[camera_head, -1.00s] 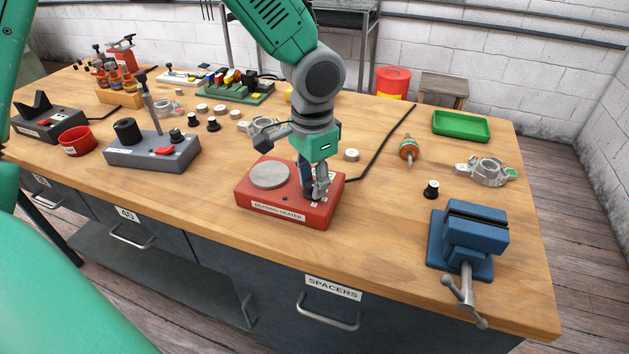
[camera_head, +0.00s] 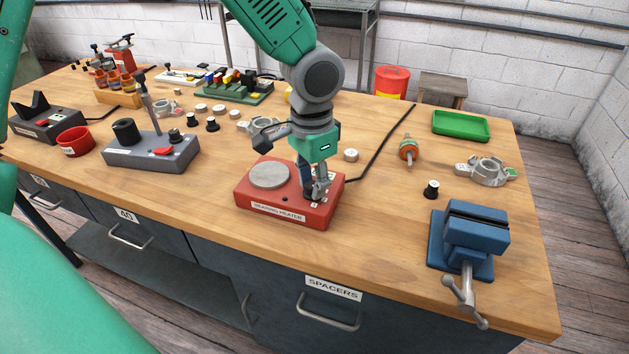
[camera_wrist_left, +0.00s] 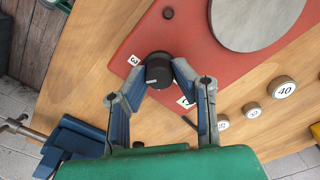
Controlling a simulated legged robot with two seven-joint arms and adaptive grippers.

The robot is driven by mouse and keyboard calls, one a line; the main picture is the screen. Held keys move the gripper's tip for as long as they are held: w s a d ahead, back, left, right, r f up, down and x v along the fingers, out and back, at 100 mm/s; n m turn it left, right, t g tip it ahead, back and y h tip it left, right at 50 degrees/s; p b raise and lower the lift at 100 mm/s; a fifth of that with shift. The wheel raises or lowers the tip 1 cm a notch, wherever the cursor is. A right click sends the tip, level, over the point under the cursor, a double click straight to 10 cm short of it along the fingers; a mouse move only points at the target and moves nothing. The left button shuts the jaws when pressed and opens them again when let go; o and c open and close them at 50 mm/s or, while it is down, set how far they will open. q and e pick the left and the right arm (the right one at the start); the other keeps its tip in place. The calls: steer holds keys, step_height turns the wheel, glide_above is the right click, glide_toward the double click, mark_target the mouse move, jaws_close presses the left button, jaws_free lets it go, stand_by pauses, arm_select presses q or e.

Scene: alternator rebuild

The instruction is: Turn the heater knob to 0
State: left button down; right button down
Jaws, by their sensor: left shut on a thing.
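The red bearing heater (camera_head: 285,212) sits near the front edge of the bench, with a round grey plate (camera_head: 270,175) on its left part. Its black knob (camera_wrist_left: 158,72) shows in the left wrist view, with a short white mark on it. Number labels stand around it, one reading 3 (camera_wrist_left: 134,60); I cannot tell which number the mark points at. My left gripper (camera_head: 318,194) points down over the heater's right part. In the left wrist view its fingers (camera_wrist_left: 158,70) are shut on the knob. The fingers mostly hide the knob in the head view. My right gripper is not in view.
A blue vise (camera_head: 468,240) stands to the right at the front edge. A small black-capped part (camera_head: 431,190) and a white spacer (camera_head: 351,155) stand nearby. A grey fixture (camera_head: 150,152) is to the left. A black cable (camera_head: 385,145) runs back from the heater.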

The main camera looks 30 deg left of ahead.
mark_target(309, 184)
arm_select(q)
steer(key=shift+s+a+f, duration=0.1)
steer(key=shift+s+f, duration=0.05)
steer(key=shift+s, duration=0.1)
steer(key=c, duration=1.3)
jaws_free()
steer(key=shift+w+r, duration=0.15)
steer(key=shift+r, duration=0.25)
step_height(309, 184, up, 11)
steer(key=shift+a+r, duration=0.1)
steer(key=shift+r, duration=0.05)
